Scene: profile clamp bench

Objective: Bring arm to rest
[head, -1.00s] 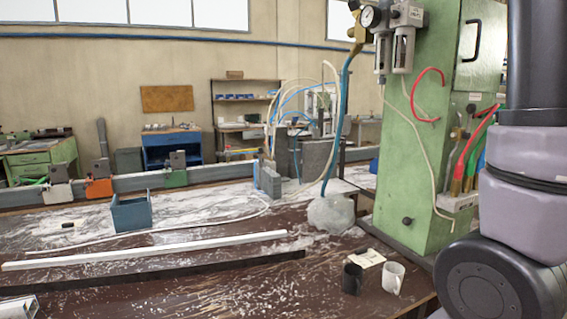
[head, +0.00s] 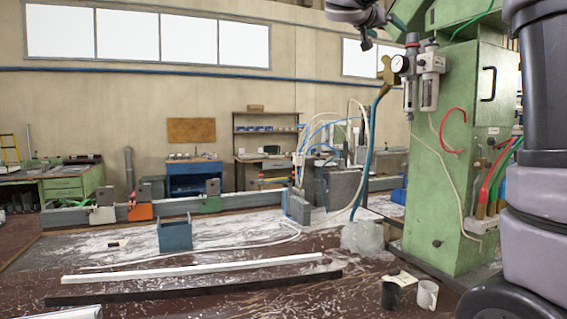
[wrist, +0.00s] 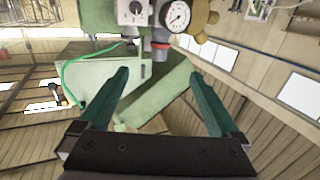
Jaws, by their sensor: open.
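My gripper shows in the wrist view (wrist: 165,100) with its two green fingers spread wide apart and nothing between them. Behind the fingers, that view shows the green cabinet (wrist: 165,97), tilted in the picture, and a round pressure gauge (wrist: 178,16). In the head view, part of my arm is raised high at the top edge, in front of the wall and near the top of the green cabinet (head: 462,150). The fingertips are not clearly seen there. The gripper is well above the bench and touches nothing visible.
The brown bench (head: 250,297) holds a blue open box (head: 175,236), a white bar (head: 195,268), a dark bar (head: 200,288), a black mug (head: 390,295) and a white mug (head: 427,296). A rail with clamps (head: 140,211) runs behind. The filter unit with gauge (head: 427,80) hangs beside the cabinet.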

